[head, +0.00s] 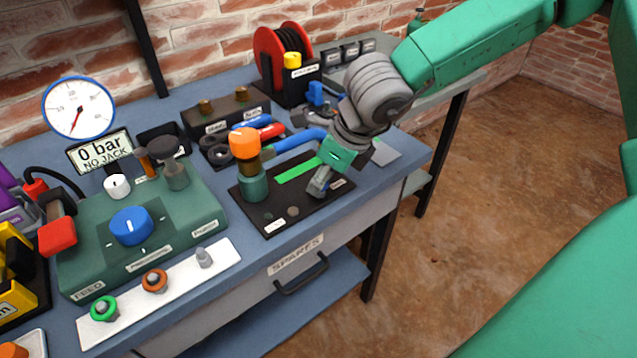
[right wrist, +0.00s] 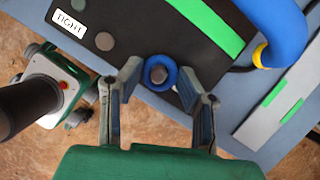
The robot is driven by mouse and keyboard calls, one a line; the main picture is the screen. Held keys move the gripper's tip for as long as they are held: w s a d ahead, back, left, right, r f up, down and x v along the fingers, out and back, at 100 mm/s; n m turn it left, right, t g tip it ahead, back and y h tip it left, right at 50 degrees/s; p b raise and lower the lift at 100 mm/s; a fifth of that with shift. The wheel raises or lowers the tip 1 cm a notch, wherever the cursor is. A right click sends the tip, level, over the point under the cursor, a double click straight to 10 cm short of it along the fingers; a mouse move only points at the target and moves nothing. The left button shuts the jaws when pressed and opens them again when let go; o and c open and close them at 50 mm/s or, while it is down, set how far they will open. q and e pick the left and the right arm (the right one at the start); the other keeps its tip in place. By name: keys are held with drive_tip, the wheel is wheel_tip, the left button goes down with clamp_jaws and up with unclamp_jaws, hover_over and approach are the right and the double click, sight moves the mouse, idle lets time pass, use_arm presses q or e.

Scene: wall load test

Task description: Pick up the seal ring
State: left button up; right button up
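A blue ring, likely the seal ring (right wrist: 171,82), shows in the right wrist view around a grey round centre near the edge of the black mat (right wrist: 150,30). My right gripper (right wrist: 162,78) is open, with a finger on either side of the ring and a gap on both sides. In the head view my right gripper (head: 320,186) points down at the right end of the black mat (head: 318,207). The ring is hidden there behind the gripper. My left gripper is not in view.
An orange-topped post (head: 245,145) stands on the mat's left part. A green control box (head: 140,225) and a white strip (head: 180,291) with green and orange rings lie left. Blue hoses (head: 295,140) and a red reel (head: 283,55) are behind. The bench's front edge is close.

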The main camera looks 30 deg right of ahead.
drive_tip(key=shift+c, duration=0.4)
wheel_tip(320, 180, up, 10)
drive_tip(key=p, duration=0.4)
drive_tip(key=shift+a, duration=0.1)
